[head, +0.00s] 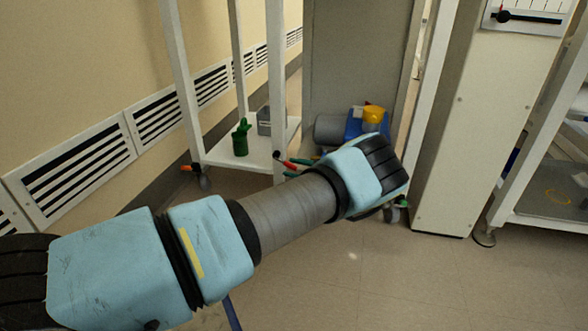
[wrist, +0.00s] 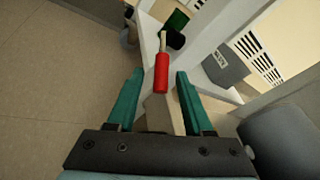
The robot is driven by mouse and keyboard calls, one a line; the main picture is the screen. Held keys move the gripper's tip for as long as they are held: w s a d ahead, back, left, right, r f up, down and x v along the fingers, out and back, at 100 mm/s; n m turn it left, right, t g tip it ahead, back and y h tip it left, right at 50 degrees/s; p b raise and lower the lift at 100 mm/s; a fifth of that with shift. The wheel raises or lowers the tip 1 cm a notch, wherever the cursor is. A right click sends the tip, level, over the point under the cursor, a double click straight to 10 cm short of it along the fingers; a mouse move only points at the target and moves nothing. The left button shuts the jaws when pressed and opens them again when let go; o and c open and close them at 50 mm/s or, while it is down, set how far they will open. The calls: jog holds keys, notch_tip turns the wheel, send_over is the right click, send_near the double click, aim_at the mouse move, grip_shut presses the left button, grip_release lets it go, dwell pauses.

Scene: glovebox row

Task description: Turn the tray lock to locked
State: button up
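A red-handled lever (wrist: 161,75) with a pale metal shaft and a black pivot (wrist: 172,39) is mounted at the white cart's lower shelf; I take it as the tray lock. In the wrist view its red grip lies between the tips of my gripper's teal fingers (wrist: 160,76), with gaps on both sides. My gripper is open. In the head view the red lever (head: 281,161) shows beside the fingertips (head: 295,168), and my arm hides most of the gripper. I cannot read any lock marking.
The lower shelf (head: 225,152) holds a green object (head: 241,138) and a grey box (head: 264,121). A blue and yellow item (head: 369,119) and a grey cylinder (head: 328,130) are behind my wrist. Cart posts stand close by.

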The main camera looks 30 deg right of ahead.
jog(key=p+v, duration=0.3)
jog(key=v, duration=0.7)
jog(key=shift+s, duration=0.4)
jog(key=shift+d, duration=0.15)
jog(key=shift+c, duration=0.2)
